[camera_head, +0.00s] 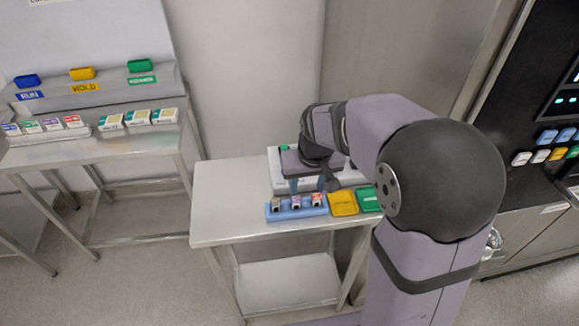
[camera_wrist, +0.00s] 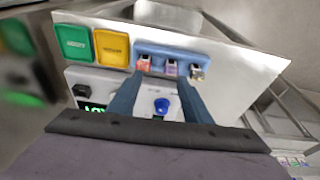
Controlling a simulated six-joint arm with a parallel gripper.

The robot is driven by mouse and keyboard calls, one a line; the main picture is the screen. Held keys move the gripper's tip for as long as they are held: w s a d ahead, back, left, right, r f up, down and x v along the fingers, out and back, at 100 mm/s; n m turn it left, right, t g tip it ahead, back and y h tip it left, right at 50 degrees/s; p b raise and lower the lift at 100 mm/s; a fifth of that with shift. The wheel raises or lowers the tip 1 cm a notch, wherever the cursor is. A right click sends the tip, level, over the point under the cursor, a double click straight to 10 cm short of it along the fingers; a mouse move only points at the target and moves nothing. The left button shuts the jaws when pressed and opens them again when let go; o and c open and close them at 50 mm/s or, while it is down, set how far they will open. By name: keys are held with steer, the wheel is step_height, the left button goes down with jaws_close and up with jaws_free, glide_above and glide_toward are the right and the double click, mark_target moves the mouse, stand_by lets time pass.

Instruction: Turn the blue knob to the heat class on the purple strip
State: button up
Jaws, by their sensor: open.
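The blue knob (camera_wrist: 161,106) sits on the front of a white machine (camera_wrist: 145,103) in the wrist view, between my two fingers and apart from both. My gripper (camera_wrist: 160,90) is open and empty, its dark blue fingers either side of the knob. A blue rack (camera_wrist: 205,50) behind it holds three small strips. The middle strip (camera_wrist: 171,68) looks purple; its print is too small to read. In the head view my gripper (camera_head: 312,187) hangs over the machine (camera_head: 276,176) and rack (camera_head: 312,211), with the purple strip (camera_head: 296,202) in the middle. The knob is hidden there.
A yellow tray (camera_head: 343,203) and a green tray (camera_head: 368,200) sit right of the rack. A green display (camera_wrist: 95,107) is left of the knob in the wrist view. The steel table (camera_head: 222,205) is clear at its left. Another table (camera_head: 90,150) holds several small boxes.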

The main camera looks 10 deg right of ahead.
steer(key=w+a+r+t, duration=0.2)
steer(key=w, duration=0.8)
steer(key=shift+a+p+x, duration=0.15)
steer(key=shift+p+x, duration=0.4)
steer(key=shift+x, duration=1.3)
steer(key=shift+a+p+x, duration=0.1)
steer(key=shift+p+x, duration=0.45)
steer(key=shift+x, duration=1.3)
steer(key=shift+s, duration=0.15)
steer(key=c, duration=1.1)
